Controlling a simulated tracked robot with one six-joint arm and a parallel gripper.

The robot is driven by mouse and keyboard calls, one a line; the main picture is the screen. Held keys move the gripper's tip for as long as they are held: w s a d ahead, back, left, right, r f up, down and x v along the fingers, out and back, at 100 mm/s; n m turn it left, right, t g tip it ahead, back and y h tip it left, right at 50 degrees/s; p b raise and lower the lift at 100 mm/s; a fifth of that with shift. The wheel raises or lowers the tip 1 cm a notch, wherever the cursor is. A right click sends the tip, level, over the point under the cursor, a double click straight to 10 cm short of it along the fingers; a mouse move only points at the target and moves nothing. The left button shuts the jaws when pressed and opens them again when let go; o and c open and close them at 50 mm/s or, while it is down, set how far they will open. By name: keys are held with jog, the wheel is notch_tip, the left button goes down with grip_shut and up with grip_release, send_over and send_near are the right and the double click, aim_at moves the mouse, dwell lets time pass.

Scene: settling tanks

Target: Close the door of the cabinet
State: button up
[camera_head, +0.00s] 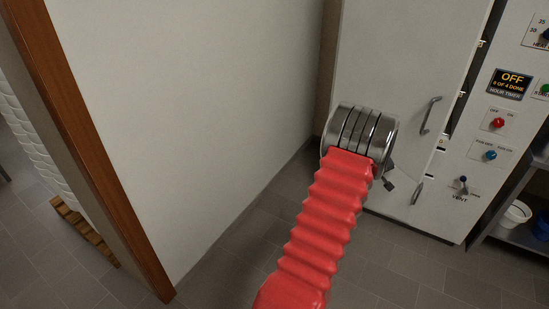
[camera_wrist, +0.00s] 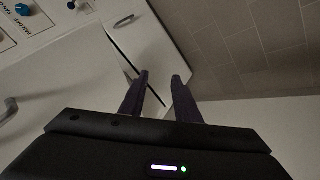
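The cabinet (camera_head: 475,150) is pale, with a tall upper door (camera_head: 400,60) and a smaller lower door (camera_head: 395,200). In the head view a narrow dark gap with small metal fittings runs along the upper door's right edge, so it looks slightly ajar. The upper door has a metal handle (camera_head: 430,115); the lower door has another handle (camera_head: 417,191). My gripper (camera_wrist: 160,75) is open and empty in the wrist view, with its two dark fingers apart, pointing towards the lower door (camera_wrist: 155,40). My arm mostly hides it in the head view. Contact with the door cannot be told.
A control panel (camera_head: 488,140) with knobs and an hour timer (camera_head: 510,84) is right of the doors. A shelf (camera_head: 520,240) with a white bucket (camera_head: 515,215) stands far right. A pale wall (camera_head: 190,100) with wooden trim (camera_head: 95,160) fills the left. Tiled floor (camera_head: 390,275) is clear in front.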

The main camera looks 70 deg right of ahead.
jog(key=w+a+r+t, duration=0.1)
jog(key=w+a+r, duration=0.15)
jog(key=w, duration=0.45)
jog(key=w+a+r+n, duration=0.1)
jog(key=w+r, duration=0.2)
jog(key=w, duration=0.3)
jog(key=w+a+r+t, duration=0.1)
jog(key=w+a+r, duration=0.15)
jog(key=w, duration=0.45)
jog(key=w+a+r+n+t+y, duration=0.1)
jog(key=w+a+r+n, duration=0.1)
jog(key=w+a+r, duration=0.8)
jog(key=w+a+r+n+t+y, duration=0.15)
jog(key=w+a+r, duration=0.25)
jog(key=w+a, duration=1.1)
jog(key=w+a+r+n+t+y, duration=0.1)
jog(key=w+a+r, duration=0.2)
jog(key=a, duration=1)
jog(key=w+a+r+n+t+y, duration=0.1)
jog(key=w+a+r+n, duration=0.15)
jog(key=a, duration=0.95)
jog(key=s+a+n+y, duration=0.1)
jog(key=s+a, duration=0.3)
jog(key=a, duration=0.6)
jog(key=s+a+f+n+y, duration=0.1)
jog(key=s+a, duration=0.3)
jog(key=a, duration=0.7)
jog(key=shift+s+a+f+n+t+y, duration=0.15)
jog(key=shift+s+f+n+t+y, duration=0.2)
jog(key=shift+n+t+y, duration=0.25)
